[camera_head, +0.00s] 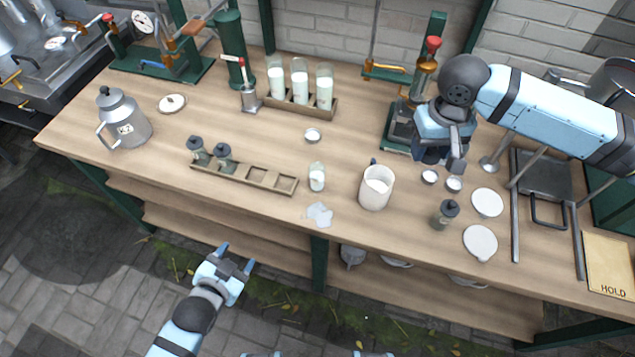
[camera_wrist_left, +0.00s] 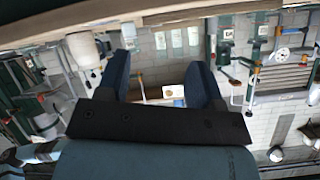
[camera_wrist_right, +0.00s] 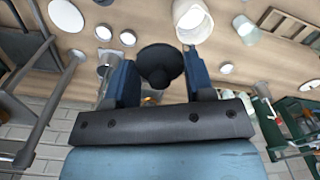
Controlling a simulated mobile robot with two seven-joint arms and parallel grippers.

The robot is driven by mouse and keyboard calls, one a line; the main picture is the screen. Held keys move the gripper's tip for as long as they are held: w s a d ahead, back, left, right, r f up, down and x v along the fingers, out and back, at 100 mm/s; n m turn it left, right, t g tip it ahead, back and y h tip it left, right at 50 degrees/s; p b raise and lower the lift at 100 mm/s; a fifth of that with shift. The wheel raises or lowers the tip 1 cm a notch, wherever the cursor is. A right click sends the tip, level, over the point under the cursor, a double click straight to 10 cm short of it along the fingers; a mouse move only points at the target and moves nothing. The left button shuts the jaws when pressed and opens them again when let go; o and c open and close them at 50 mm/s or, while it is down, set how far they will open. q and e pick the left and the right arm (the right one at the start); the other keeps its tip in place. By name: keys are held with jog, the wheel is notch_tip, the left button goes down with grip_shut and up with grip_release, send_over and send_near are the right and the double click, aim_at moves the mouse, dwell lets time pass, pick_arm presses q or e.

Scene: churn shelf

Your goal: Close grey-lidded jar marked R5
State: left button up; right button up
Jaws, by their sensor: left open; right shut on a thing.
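My right gripper (camera_head: 455,160) is above the right part of the bench. In the right wrist view a dark grey knobbed lid (camera_wrist_right: 160,65) sits between its fingers; the head view hides this lid. An open glass jar (camera_head: 316,178) of white liquid stands at the front middle, beside a pale spill. Dark-lidded jars stand in the wooden rack (camera_head: 257,179) at left: one jar (camera_head: 197,152) and another (camera_head: 223,155). A third lidded jar (camera_head: 445,214) stands at the front right. No R5 mark is legible. My left gripper (camera_head: 236,268) is open and empty, off the bench front.
A white pitcher (camera_head: 375,188) stands between the open jar and the right gripper. White discs (camera_head: 487,202) lie at right, near a HOLD board (camera_head: 607,265). A bottle rack (camera_head: 300,103) stands at the back and a metal can (camera_head: 124,119) at left. The middle bench is largely clear.

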pick_arm(q)
jog(key=w+d+f+m+t+h+b, duration=0.1)
jog(key=w+d+m+h+b, duration=0.15)
jog(key=w+m+b, duration=0.4)
jog(key=w+d+f+m+t+h+b, duration=0.1)
jog(key=w+d+m+t, duration=0.15)
jog(key=m, duration=0.75)
jog(key=m+g+h+b, duration=0.1)
jog(key=m+h+b, duration=0.45)
jog(key=m, duration=1.35)
send_near(314, 181)
jog(key=shift+s+a+r+y+b, duration=0.15)
jog(key=shift+s+r+y+b, duration=0.05)
jog(key=shift+y+b, duration=0.4)
jog(key=shift+m+g, duration=0.25)
jog(key=shift+m, duration=0.3)
jog(key=shift+r, duration=0.1)
pick_arm(e)
jog(key=w+a+f+n, duration=0.3)
jog(key=a, duration=0.4)
jog(key=w+a+f+n, duration=0.3)
jog(key=a, duration=0.4)
jog(key=w+a+f+n, duration=0.3)
jog(key=a, duration=0.5)
jog(key=shift+w+f, duration=0.25)
jog(key=shift+f, duration=0.05)
pick_arm(q)
jog(key=x, duration=1.2)
